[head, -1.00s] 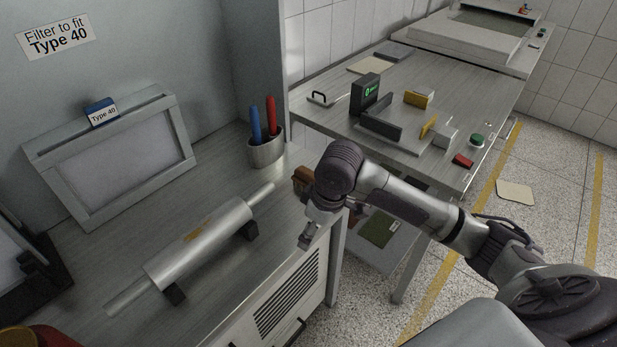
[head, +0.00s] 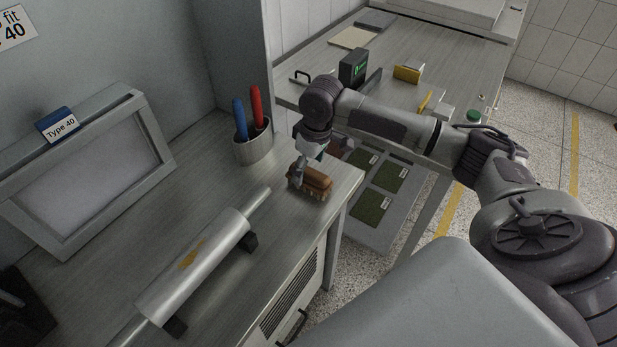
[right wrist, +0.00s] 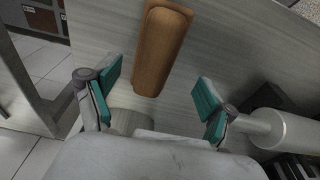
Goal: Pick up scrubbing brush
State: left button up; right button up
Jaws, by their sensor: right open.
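The scrubbing brush (head: 311,182) has a brown wooden back and pale bristles. It lies on the grey bench near its right edge, in front of the pen cup. In the right wrist view the brush (right wrist: 162,50) shows its wooden back, ahead of and between the open teal-padded fingers, not gripped. My right gripper (right wrist: 154,95) is open and empty. In the head view the right gripper (head: 302,172) points down close to the brush's left end; whether it touches is unclear. My left gripper is not in view.
A metal cup (head: 254,150) with a blue and a red pen stands behind the brush. A steel roller (head: 195,262) lies on the bench to the left. A framed filter (head: 90,170) leans at the back. A second table (head: 310,65) stands beyond.

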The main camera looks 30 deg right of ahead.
aim_at(309, 171)
jog(key=shift+d+f, duration=0.1)
jog(key=shift+f, duration=0.45)
jog(key=f, duration=0.2)
jog(key=f+p, duration=0.1)
jog(key=shift+w+d+f, duration=0.15)
jog(key=shift+w+f, duration=0.25)
jog(key=shift+f, duration=0.2)
jog(key=c, duration=0.9)
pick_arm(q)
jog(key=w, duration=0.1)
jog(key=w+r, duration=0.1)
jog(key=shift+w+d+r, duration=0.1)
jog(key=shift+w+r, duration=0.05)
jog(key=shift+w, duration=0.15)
pick_arm(e)
jog(key=c, duration=0.4)
jog(key=shift+c, duration=0.2)
